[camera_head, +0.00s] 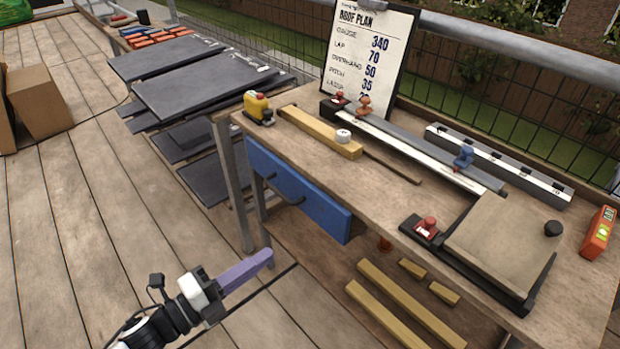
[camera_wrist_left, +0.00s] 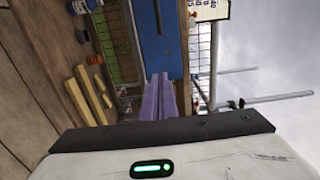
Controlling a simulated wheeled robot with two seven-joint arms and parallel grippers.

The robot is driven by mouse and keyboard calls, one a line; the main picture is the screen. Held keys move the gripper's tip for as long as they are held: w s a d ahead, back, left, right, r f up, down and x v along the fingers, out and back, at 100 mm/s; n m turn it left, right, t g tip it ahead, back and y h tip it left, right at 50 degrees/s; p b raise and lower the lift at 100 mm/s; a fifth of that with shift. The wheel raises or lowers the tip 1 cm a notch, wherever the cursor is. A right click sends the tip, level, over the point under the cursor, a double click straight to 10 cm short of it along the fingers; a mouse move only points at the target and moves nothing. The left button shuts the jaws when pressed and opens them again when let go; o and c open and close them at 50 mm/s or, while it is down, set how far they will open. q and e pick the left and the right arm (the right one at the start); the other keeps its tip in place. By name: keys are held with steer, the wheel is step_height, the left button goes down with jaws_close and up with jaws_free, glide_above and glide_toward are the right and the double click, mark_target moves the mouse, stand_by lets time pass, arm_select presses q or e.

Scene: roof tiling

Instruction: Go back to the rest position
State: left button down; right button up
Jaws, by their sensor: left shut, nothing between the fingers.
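My left gripper (camera_head: 268,256) shows at the lower left of the head view. Its purple fingers are shut with nothing between them, and they point right toward the bench front, apart from the bench. In the left wrist view the purple fingers (camera_wrist_left: 158,98) lie together, with the blue drawer front behind them. My right gripper is not in either view.
A wooden workbench (camera_head: 400,218) with a blue drawer (camera_head: 296,192) stands to the right, holding tools and a clipboard (camera_head: 368,50). Wood strips (camera_head: 412,302) lie below it. Dark slates (camera_head: 200,85) are stacked behind. Open decking (camera_head: 80,220) lies to the left.

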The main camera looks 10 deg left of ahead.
arm_select(q)
steer(key=s+d+f+n+g+y+p, duration=0.2)
steer(key=s+n, duration=0.5)
steer(key=n, duration=0.4)
steer(key=s+d+f+n+g+y+p, duration=0.2)
steer(key=s+f+n+g+y+p, duration=0.2)
steer(key=s+f+n, duration=0.3)
steer(key=n+y, duration=0.1)
steer(key=n, duration=0.3)
steer(key=shift+f+n, duration=0.15)
steer(key=shift+n, duration=0.15)
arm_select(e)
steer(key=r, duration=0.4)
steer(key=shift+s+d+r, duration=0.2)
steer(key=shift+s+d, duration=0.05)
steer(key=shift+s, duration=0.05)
